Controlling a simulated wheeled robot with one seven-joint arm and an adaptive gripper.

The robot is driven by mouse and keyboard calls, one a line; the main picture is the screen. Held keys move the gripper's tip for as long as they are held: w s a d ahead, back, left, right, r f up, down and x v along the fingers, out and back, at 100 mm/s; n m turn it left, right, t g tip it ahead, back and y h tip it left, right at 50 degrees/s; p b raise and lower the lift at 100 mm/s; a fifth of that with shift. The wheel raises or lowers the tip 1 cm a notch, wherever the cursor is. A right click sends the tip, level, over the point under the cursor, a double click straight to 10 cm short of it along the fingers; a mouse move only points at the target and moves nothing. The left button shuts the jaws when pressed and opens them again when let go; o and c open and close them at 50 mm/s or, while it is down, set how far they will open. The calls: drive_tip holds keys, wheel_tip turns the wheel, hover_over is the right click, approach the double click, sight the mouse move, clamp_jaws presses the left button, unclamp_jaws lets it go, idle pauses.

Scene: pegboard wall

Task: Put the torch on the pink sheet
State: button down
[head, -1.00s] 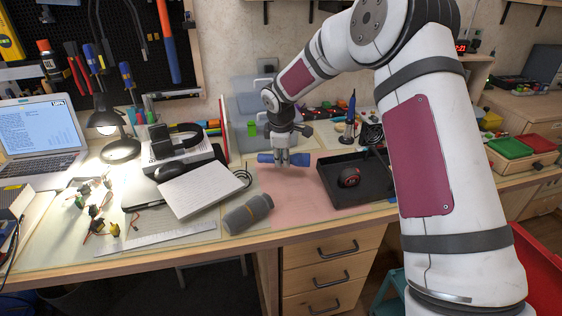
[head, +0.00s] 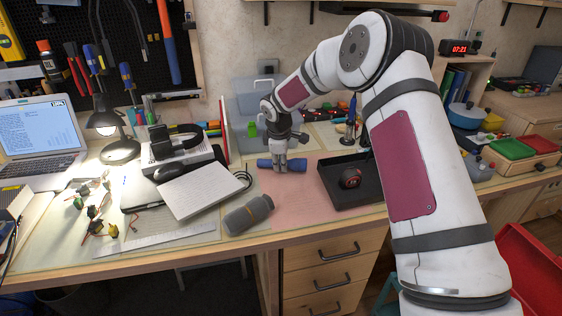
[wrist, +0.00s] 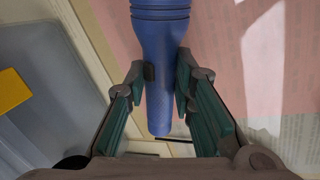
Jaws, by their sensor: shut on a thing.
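The torch (head: 298,165) is blue and held level, lying left to right in the head view. My gripper (head: 281,167) is shut around its body from above. In the wrist view my gripper (wrist: 161,78) has a finger on each side of the torch (wrist: 160,50), whose ribbed end points to the top. The pink sheet (head: 290,200) lies flat on the desk, with the torch at its back part. The sheet (wrist: 245,40) also shows beside the torch in the wrist view. I cannot tell whether the torch touches it.
A black tray (head: 340,203) holding a dark and red round thing stands right of the sheet. A grey bottle (head: 248,215) lies at the sheet's left front. A white notepad (head: 200,190) is farther left. The front middle of the sheet is clear.

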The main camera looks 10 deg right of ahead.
drive_tip(key=c, duration=1.4)
unclamp_jaws()
drive_tip(key=shift+f, duration=0.1)
drive_tip(key=shift+o, duration=0.2)
drive_tip(key=s+r+m+h+p, duration=0.1)
drive_tip(key=s+r, duration=0.6)
drive_tip(key=r, duration=0.3)
drive_tip(key=s+r+m+p, duration=0.1)
drive_tip(key=s+r+m, duration=0.1)
drive_tip(key=s+r, duration=0.7)
drive_tip(key=s+d+r+m+g, duration=0.1)
drive_tip(key=s+r+m, duration=0.1)
drive_tip(key=s+r, duration=0.35)
drive_tip(key=s+d+r+m, duration=0.1)
drive_tip(key=s+r+m, duration=0.1)
drive_tip(key=s, duration=0.7)
drive_tip(key=s+f+m+y, duration=0.1)
drive_tip(key=s+m, duration=0.2)
drive_tip(key=s, duration=0.9)
drive_tip(key=s+a+f+m+y, duration=0.1)
drive_tip(key=s+f+m, duration=0.1)
drive_tip(key=s, duration=0.9)
drive_tip(key=shift+s+f+m+g, duration=0.3)
drive_tip(key=shift+s+m, duration=0.1)
drive_tip(key=shift+m, duration=0.5)
